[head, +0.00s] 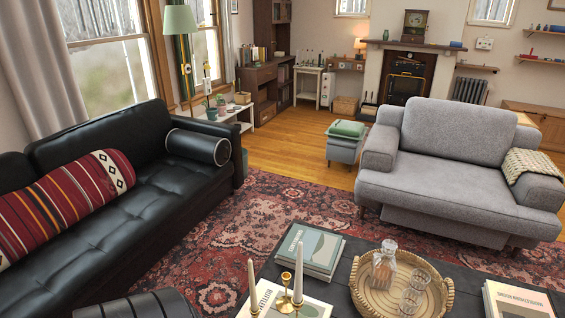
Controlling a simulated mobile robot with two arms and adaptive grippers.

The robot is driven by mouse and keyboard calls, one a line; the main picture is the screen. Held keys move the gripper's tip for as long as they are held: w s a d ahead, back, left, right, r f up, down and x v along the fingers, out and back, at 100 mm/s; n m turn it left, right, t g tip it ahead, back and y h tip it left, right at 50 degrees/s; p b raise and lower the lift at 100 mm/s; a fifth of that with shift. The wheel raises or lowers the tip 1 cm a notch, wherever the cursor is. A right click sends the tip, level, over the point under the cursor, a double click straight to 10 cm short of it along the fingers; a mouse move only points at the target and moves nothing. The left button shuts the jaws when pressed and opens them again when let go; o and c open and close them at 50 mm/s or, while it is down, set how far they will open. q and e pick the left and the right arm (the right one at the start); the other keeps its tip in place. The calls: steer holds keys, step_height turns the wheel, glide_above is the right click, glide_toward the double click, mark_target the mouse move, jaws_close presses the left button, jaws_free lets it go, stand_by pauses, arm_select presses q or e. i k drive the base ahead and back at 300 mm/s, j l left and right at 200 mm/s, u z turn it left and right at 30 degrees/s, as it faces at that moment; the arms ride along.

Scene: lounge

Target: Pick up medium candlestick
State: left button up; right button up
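Brass candlesticks stand on the dark coffee table (335,294) at the bottom edge of the head view. One has a tall white candle (298,270); another, to its left, has a white candle (252,284). Between them a brass candlestick top (286,278) shows with no clear candle in it. Their bases are cut off by the frame or overlap each other. I cannot tell for sure which one is the medium candlestick. Neither of my grippers is in view.
Books (310,249) lie behind the candlesticks. A round wicker tray (366,297) holds a glass decanter (384,266) and glasses to the right. A black sofa (130,215) is left, a grey armchair (450,150) right. The patterned rug (270,208) between them is clear.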

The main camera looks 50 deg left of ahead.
mark_target(284, 305)
steer(key=u, duration=1.55)
steer(key=k+z, duration=0.55)
steer(key=z, duration=0.15)
steer(key=k+z, duration=0.35)
steer(key=i+l, duration=0.05)
steer(key=i, duration=0.05)
